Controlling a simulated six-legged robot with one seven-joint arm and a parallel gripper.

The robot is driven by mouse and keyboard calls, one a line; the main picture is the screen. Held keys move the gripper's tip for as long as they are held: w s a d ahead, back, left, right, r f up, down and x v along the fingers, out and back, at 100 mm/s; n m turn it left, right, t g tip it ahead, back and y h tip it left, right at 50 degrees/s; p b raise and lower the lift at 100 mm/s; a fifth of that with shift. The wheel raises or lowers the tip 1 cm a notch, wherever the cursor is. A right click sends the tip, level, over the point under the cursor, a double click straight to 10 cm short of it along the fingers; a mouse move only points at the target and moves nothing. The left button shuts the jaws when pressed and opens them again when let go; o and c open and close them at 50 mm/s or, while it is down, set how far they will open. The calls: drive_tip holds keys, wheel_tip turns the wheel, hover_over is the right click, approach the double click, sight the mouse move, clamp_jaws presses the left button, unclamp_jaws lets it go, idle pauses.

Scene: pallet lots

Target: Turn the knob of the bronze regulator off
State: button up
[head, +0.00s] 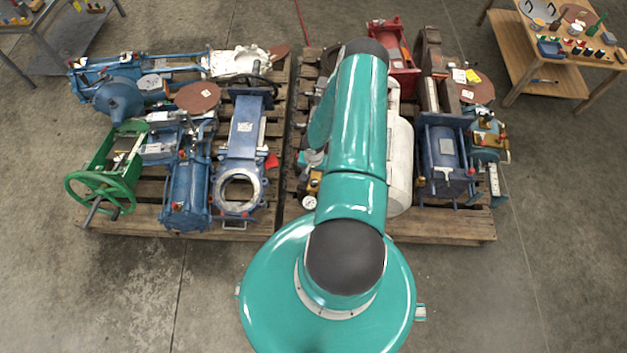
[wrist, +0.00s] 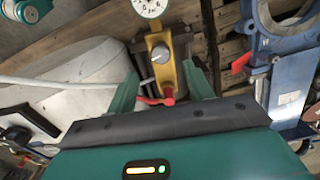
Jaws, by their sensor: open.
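The bronze regulator (wrist: 161,62) shows in the wrist view as a yellow-brown body with a white round gauge (wrist: 150,8) at its top end. A grey knob (wrist: 160,54) with a pale pointer mark sits on its face. A red part (wrist: 169,97) is at its lower end. My gripper (wrist: 160,70) is open; its two green fingers stand on either side of the regulator in the picture, and I see no contact with the knob. In the head view, the regulator (head: 314,184) shows small beside my arm, which hides my gripper and part of the pallet.
A blue valve (wrist: 291,75) with a round flange is to the right, with a red tab (wrist: 241,63) near it. A pale hose (wrist: 70,84) runs left. The right pallet (head: 440,229) also holds a blue-caged cylinder (head: 445,157); the left pallet (head: 150,219) is crowded. Open floor lies in front.

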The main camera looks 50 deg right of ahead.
sight(314, 182)
wheel_tip(314, 182, down, 7)
drive_tip(key=shift+f, duration=0.1)
idle(0.3)
drive_tip(key=c, duration=1)
